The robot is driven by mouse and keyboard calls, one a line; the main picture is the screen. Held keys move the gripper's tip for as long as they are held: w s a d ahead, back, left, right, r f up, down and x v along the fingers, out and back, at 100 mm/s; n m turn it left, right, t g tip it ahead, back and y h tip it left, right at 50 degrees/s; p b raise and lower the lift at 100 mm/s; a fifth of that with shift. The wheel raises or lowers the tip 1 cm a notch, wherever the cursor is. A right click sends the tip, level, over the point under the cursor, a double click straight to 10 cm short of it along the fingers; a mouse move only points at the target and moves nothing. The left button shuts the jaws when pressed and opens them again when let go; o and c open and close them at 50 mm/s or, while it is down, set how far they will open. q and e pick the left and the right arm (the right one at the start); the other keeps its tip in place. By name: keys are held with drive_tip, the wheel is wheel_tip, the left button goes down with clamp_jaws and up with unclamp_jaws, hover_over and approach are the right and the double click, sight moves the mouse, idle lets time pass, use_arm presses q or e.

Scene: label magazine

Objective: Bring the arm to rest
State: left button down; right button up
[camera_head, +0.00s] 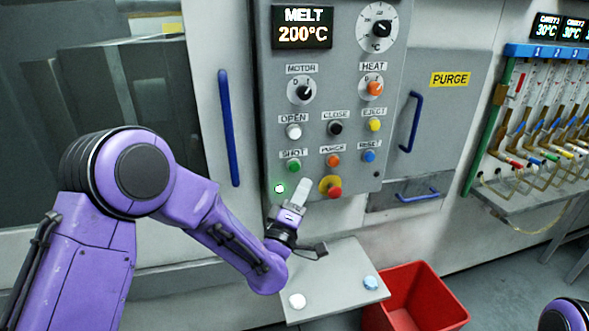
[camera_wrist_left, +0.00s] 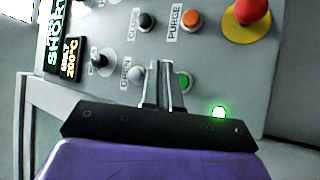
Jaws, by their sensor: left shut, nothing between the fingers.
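My left arm, purple, comes in from the left, and its gripper (camera_head: 303,184) is in front of the lower part of the grey control panel (camera_head: 350,110). The gripper is shut and empty, its fingers pointing up toward the panel. In the left wrist view the two fingers (camera_wrist_left: 162,72) are together in front of the panel's buttons. The red mushroom button (camera_head: 334,192) on its yellow base is just right of the fingertips in the head view. A lit green lamp (camera_head: 279,188) is to their left. Whether the fingers touch the panel I cannot tell. My right gripper is out of view.
A rack (camera_head: 545,110) is at right.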

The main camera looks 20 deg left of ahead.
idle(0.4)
use_arm(q)
drive_tip(key=s+a+f+m+g+y, duration=0.15)
drive_tip(key=s+f+g, duration=0.25)
drive_tip(key=f, duration=0.5)
drive_tip(key=s+a+f+m+g+y, duration=0.1)
drive_tip(key=s+a+f+m+g, duration=0.2)
drive_tip(key=f, duration=0.6)
drive_tip(key=s+a+f+m+g+y, duration=0.1)
drive_tip(key=s+a+f+g, duration=0.1)
drive_tip(key=s+f+g, duration=0.5)
drive_tip(key=s+a+f+g, duration=0.2)
drive_tip(key=s+f, duration=0.3)
drive_tip(key=s, duration=0.3)
drive_tip(key=s+a+f+g+y, duration=0.1)
drive_tip(key=s+a+f, duration=0.1)
drive_tip(key=s+f, duration=0.3)
drive_tip(key=s+a+f+g+y, duration=0.1)
drive_tip(key=s+f, duration=0.4)
drive_tip(key=s, duration=0.7)
drive_tip(key=shift+a+f+m+g, duration=0.45)
drive_tip(key=shift+a+g, duration=0.1)
drive_tip(key=shift+g, duration=0.25)
